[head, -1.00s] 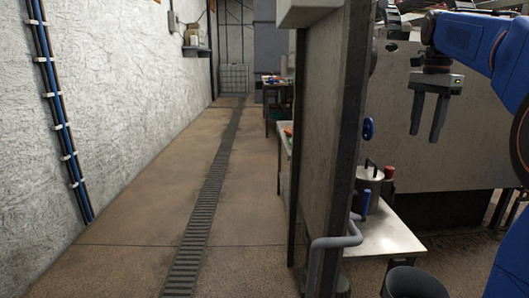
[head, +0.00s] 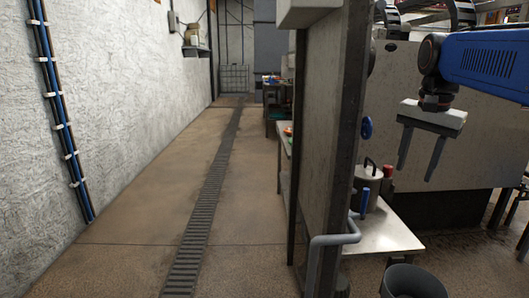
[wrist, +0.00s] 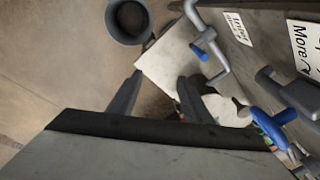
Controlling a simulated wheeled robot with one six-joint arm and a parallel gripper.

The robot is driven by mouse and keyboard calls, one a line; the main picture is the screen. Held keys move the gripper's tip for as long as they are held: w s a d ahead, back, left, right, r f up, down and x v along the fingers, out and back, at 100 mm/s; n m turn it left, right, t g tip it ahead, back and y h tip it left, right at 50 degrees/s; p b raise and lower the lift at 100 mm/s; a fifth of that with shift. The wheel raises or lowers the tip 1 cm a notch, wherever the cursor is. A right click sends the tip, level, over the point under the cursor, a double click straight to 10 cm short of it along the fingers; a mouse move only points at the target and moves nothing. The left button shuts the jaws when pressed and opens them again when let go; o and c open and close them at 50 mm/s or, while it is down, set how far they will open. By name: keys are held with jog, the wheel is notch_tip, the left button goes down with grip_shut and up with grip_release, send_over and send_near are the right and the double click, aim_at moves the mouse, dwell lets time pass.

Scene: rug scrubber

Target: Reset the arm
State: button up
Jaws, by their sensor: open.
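My gripper (head: 419,160) hangs from my blue arm at the upper right of the head view. Its two grey fingers point down, are apart, and hold nothing. In the head view it appears above the level of a small metal table (head: 385,232). In the wrist view the gripper's fingers (wrist: 155,92) also stand apart, with the pale table top showing beyond them.
A tall panel (head: 325,140) with a grey pipe handle (head: 335,240) stands left of the gripper. A dark bucket (head: 412,282) is on the floor by the table, which bears a metal pot (head: 368,182). A corridor with a floor drain (head: 205,210) is clear at left.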

jog(key=s+a+f+n+t, duration=0.1)
jog(key=s+a+f+n, duration=0.3)
jog(key=s+f, duration=0.6)
jog(key=s+a+f+n+t, duration=0.2)
jog(key=s+f+n, duration=0.4)
jog(key=s+f, duration=0.4)
notch_tip(320, 180, down, 4)
jog(key=shift+a+r, duration=0.25)
jog(key=shift+a, duration=0.65)
